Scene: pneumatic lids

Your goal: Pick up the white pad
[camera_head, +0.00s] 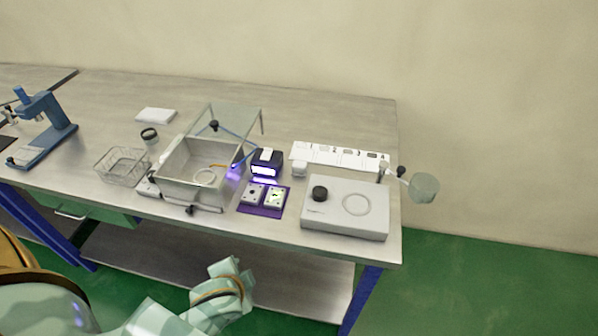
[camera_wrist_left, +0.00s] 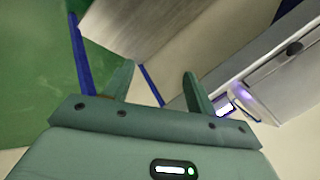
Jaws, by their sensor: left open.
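A flat white rectangular pad (camera_head: 155,115) lies on the far left part of the bench top, behind the lidded grey box. The pad cannot be made out in that view. My right gripper is not in view.
A grey box (camera_head: 178,180) with a raised clear lid stands mid-bench. A wire basket (camera_head: 122,166), a dark-lidded jar (camera_head: 149,136) and a blue stand (camera_head: 45,128) are left of it. A lit device (camera_head: 266,164) and a white unit (camera_head: 344,222) stand to the right.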

